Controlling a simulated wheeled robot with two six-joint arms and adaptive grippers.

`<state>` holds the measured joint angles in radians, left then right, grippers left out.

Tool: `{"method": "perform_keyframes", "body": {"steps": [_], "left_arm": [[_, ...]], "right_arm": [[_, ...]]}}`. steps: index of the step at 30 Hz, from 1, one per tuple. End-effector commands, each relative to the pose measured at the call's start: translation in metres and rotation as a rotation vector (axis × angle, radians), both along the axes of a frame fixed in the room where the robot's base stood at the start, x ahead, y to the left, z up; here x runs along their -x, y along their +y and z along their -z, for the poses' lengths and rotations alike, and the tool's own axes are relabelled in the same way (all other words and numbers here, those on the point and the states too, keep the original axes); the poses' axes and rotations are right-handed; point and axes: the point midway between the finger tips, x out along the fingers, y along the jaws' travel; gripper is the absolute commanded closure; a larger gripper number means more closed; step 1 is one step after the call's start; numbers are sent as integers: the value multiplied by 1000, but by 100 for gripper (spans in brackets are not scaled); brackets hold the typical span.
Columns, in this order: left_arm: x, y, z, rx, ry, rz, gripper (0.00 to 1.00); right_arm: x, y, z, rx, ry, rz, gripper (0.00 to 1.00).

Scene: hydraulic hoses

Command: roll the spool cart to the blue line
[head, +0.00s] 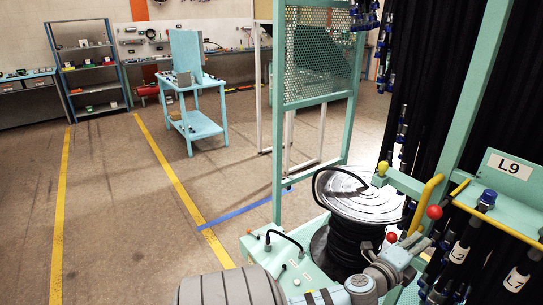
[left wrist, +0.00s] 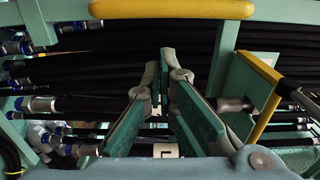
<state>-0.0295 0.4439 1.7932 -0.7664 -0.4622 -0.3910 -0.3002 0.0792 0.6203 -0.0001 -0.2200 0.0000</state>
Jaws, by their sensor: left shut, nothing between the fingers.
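The spool cart shows at the lower right of the head view, with a teal deck (head: 262,247) carrying a spool (head: 360,193) wound with black hose. Its wheels are hidden. A yellow handle (head: 425,203) rises to the right of the spool; a yellow bar (left wrist: 170,9) crosses the top of the left wrist view. The blue line (head: 243,212) lies on the floor left of the cart. My left gripper (head: 418,245) is in front of the spool's right side, below the handle. In the left wrist view its fingers (left wrist: 164,65) are shut and empty. My right gripper is not in view.
Hanging black hoses with blue fittings and a teal frame labelled L9 (head: 509,166) crowd the right. A mesh panel (head: 318,55) stands behind the spool. Yellow floor lines (head: 165,165) run at left over clear floor. A teal table (head: 193,85) and shelf (head: 88,70) stand at the back.

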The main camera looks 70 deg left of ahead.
Motion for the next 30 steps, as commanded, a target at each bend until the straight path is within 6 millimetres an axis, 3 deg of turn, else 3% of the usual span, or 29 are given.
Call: {"method": "perform_keyframes", "body": {"steps": [6,13,17,19,21,24,27,30], "left_arm": [[2,0,0,-1,1,-1,100],[2,0,0,0,0,-1,65],[5,-3,16,-1,3,7,62],[16,-11,7,155,-90,-4,62],[28,-10,-5,463,-221,-39,62],[44,-7,-20,924,-424,-90,62],[54,-1,-29,1261,-582,-132,62],[54,6,-26,1409,-653,-156,62]], "right_arm": [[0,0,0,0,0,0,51],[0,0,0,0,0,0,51],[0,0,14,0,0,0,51],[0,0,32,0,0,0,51],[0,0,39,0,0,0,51],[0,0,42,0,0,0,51],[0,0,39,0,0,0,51],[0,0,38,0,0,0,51]]}}
